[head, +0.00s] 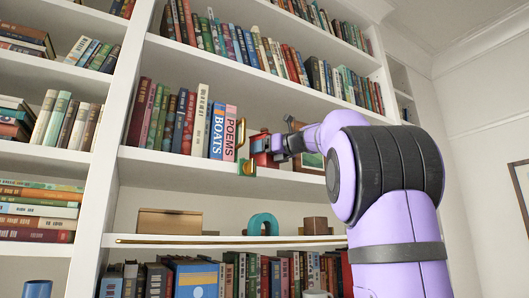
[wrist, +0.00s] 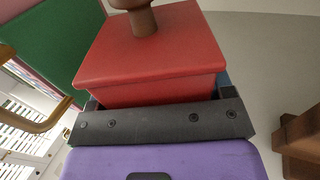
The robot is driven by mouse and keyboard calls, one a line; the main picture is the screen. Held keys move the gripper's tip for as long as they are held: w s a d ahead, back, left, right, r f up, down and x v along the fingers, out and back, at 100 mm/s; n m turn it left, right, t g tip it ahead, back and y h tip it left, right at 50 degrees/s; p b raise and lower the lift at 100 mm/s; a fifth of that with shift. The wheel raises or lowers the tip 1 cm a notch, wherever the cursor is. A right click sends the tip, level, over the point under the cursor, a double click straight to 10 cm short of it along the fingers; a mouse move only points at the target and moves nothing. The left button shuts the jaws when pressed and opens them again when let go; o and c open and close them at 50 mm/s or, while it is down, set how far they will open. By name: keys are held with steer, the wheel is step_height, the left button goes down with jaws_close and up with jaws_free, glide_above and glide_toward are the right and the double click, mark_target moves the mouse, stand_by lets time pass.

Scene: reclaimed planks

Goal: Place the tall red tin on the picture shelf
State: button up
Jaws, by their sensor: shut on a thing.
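The red tin (head: 262,158) is at the middle shelf, right of the upright books. In the wrist view the tin (wrist: 150,60) fills the centre, with a brown knob on its lid. My gripper (head: 272,144) is shut on the tin; its dark jaw bar lies against the tin's near side in the wrist view. The middle shelf (head: 190,168) also holds a small framed picture (head: 312,161), partly hidden behind my arm. I cannot tell whether the tin touches the shelf board.
A brass bookend (head: 241,138) stands close left of the tin, beside the Poems book (head: 229,133). In the wrist view a brown wooden piece (wrist: 300,140) is at the right. The railed shelf below holds a wooden box (head: 169,221), a teal arch (head: 263,223) and a brown box (head: 315,226).

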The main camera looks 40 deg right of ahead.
steer(key=o, duration=1.4)
steer(key=shift+f, duration=0.1)
steer(key=shift+s, duration=0.15)
steer(key=s+d, duration=0.1)
steer(key=s, duration=1)
steer(key=shift+s+d, duration=0.3)
steer(key=shift+s, duration=0.05)
